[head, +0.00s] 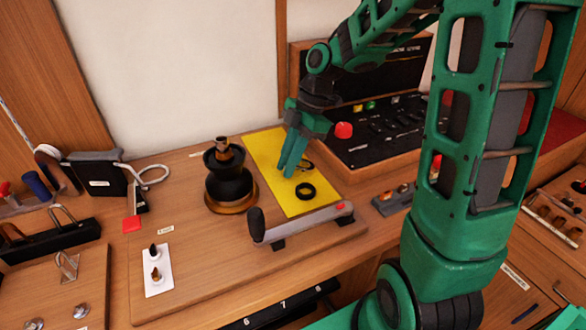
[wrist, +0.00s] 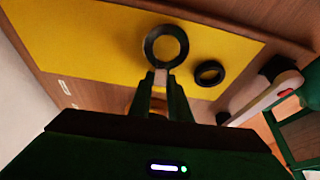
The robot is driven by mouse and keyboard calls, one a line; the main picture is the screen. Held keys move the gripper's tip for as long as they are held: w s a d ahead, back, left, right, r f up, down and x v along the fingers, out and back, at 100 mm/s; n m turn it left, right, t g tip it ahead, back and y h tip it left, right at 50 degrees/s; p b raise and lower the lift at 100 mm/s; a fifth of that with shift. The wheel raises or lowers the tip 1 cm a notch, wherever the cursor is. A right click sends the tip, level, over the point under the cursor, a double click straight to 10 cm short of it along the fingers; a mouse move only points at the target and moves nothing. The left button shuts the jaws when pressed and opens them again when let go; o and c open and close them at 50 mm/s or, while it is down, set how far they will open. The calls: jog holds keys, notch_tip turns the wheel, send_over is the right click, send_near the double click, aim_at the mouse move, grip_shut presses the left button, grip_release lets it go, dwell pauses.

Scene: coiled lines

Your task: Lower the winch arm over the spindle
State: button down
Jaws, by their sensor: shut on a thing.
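A black spindle (head: 230,183), waisted like a spool, stands upright on a brass-coloured base, with a copper-brown piece on top. The likely winch arm (head: 306,222) is a grey bar with a black grip at its left end and a red mark at its right. It lies low on black supports at the board's front; part shows in the wrist view (wrist: 265,102). My gripper (head: 287,168) is over the yellow mat, right of the spindle and behind the bar. In the wrist view, my gripper (wrist: 161,82) is shut on the pale tab of a black ring (wrist: 149,47).
A smaller black ring (head: 305,191) lies on the yellow mat (head: 262,150). A black control panel (head: 385,130) with a red knob stands behind right. A white card (head: 157,271) with two small pieces lies front left. Bare board lies between card and bar.

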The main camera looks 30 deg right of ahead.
jog(key=shift+r, duration=0.25)
jog(key=shift+v, duration=1.05)
jog(key=shift+r, duration=0.1)
